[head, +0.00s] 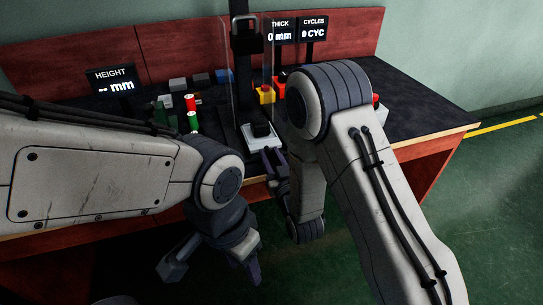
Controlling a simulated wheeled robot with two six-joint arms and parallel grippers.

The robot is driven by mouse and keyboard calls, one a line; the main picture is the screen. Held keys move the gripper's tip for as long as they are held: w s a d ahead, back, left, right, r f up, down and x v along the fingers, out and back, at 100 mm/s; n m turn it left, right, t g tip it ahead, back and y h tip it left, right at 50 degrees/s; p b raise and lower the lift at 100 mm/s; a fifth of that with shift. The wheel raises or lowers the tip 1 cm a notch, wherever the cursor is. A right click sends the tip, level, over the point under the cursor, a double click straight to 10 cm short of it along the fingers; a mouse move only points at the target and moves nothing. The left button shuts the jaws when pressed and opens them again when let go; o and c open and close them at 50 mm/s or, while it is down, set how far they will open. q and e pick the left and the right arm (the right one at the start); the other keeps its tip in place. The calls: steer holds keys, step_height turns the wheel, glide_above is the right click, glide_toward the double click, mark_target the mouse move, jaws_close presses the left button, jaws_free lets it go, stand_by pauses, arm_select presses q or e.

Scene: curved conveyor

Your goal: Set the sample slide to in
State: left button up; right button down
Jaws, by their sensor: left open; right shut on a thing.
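The sample slide (256,144) is a pale plate with a dark block on it, at the front of the black press-like machine (246,60) in the middle of the desk. My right gripper (270,156) reaches up to the slide's front edge and is shut on it there; the exact grip point is small and partly hidden by the fingers. My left gripper (212,268) hangs low in front of the desk, open and empty, well apart from the slide.
Clear upright panels (229,70) flank the machine. A yellow block with a red top (265,94) stands right of it. Red and green cylinders (191,103) and several blocks (201,80) stand to the left. The right desk top is mostly free.

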mark_target(264, 142)
stand_by(0.7)
steer(key=b+x, duration=0.1)
steer(key=x, duration=0.6)
steer(key=shift+w, duration=0.1)
steer(key=c, duration=0.6)
jaws_free()
steer(key=v, duration=1)
steer(key=shift+s, duration=0.2)
